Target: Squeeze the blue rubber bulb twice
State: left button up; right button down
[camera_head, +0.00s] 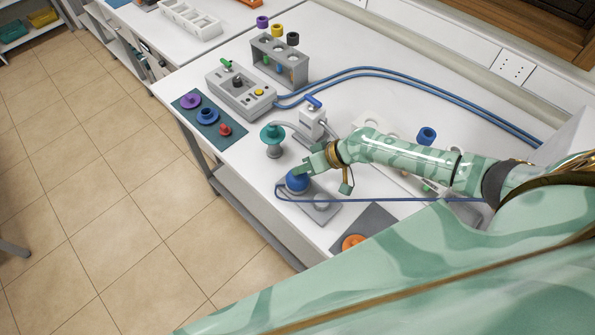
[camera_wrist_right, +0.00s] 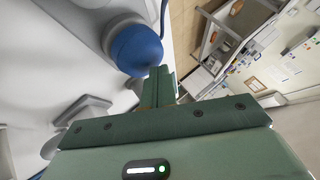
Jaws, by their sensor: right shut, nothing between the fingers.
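The blue rubber bulb (camera_head: 296,185) sits on a grey base (camera_head: 322,213) near the front edge of the white table. A thin blue tube runs from it to the right. My right gripper (camera_head: 299,171) is at the bulb's upper side, its fingers closed together with nothing between them. In the right wrist view, the bulb (camera_wrist_right: 137,48) is just beyond the shut fingertips (camera_wrist_right: 160,72), beside them and not between them. They overlap the bulb's edge in the picture; I cannot tell whether they touch it. My left gripper is out of view.
A teal-topped stand (camera_head: 272,134) and a blue-handled valve (camera_head: 313,118) stand close to my right gripper. A dark mat (camera_head: 183,104) holds purple, blue and red parts. A grey control box (camera_head: 239,92) and a rack (camera_head: 279,62) stand behind. An orange part (camera_head: 353,243) lies in front.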

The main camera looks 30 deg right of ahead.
aim_at(302, 175)
jog(key=shift+f, duration=0.25)
jog(key=shift+s+r, duration=0.1)
jog(key=shift+r+p, duration=1.05)
jog(key=shift+r, duration=0.25)
notch_tip(302, 175, up, 5)
jog(key=p, duration=0.4)
dwell(2.3)
